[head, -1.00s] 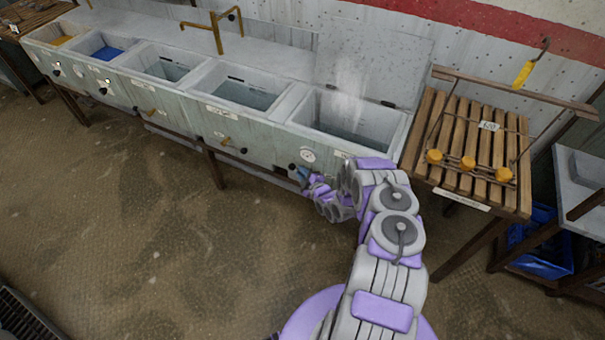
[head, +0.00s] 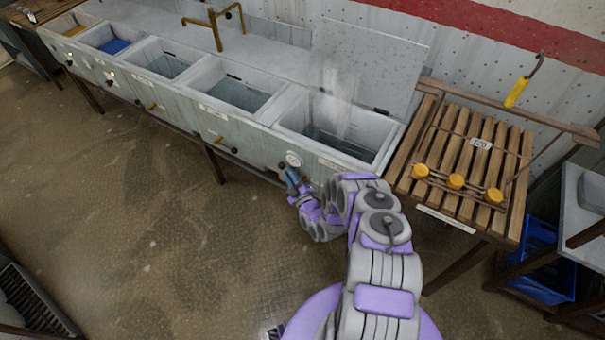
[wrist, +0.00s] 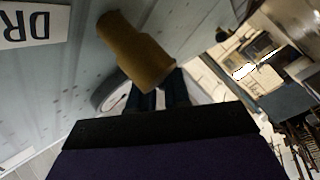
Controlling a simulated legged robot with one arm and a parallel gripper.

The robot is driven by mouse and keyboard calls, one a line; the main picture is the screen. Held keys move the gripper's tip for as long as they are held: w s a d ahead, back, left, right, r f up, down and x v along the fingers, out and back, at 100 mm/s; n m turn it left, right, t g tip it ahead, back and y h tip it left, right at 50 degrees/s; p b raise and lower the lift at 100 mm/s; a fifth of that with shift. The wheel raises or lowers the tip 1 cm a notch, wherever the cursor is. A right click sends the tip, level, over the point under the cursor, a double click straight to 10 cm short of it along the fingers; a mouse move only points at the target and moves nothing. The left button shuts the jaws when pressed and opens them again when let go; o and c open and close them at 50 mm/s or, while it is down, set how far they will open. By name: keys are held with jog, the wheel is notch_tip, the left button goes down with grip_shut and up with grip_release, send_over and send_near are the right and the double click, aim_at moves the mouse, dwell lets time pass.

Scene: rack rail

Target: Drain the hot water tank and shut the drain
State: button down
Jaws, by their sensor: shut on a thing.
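The steaming tank (head: 394,146) is the rightmost basin of the trough, with its lid raised behind it. Dark water shows inside; I cannot tell if its level is changing. A round white gauge (head: 293,159) is on its front face. My gripper (head: 288,174) is at that face, just below the gauge. In the wrist view, my gripper's dark blue fingers (wrist: 158,92) are shut on a brass-coloured drain handle (wrist: 135,50), which sits tilted. A partly cut label (wrist: 30,26) reading "DR" is beside it, and the gauge also shows behind (wrist: 110,92). The drain outlet is not visible.
More basins run left along the trough (head: 180,105), with brass handles on its front. A slatted wooden table (head: 470,150) with yellow knobs stands to the right, and a blue crate (head: 535,265) beneath. A floor grate (head: 35,300) lies at lower left. The floor in front is clear.

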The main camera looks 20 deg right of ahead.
jog(key=shift+s+d+r+m+t+h+b, duration=0.35)
jog(key=shift+m+t+b, duration=0.25)
jog(key=shift+m+t, duration=0.15)
jog(key=shift+a, duration=0.4)
jog(key=c, duration=1.5)
grip_release()
jog(key=shift+w+f, duration=0.1)
jog(key=o, duration=0.3)
jog(key=shift+d, duration=0.35)
jog(key=shift+o, duration=0.2)
jog(key=shift+w, duration=0.1)
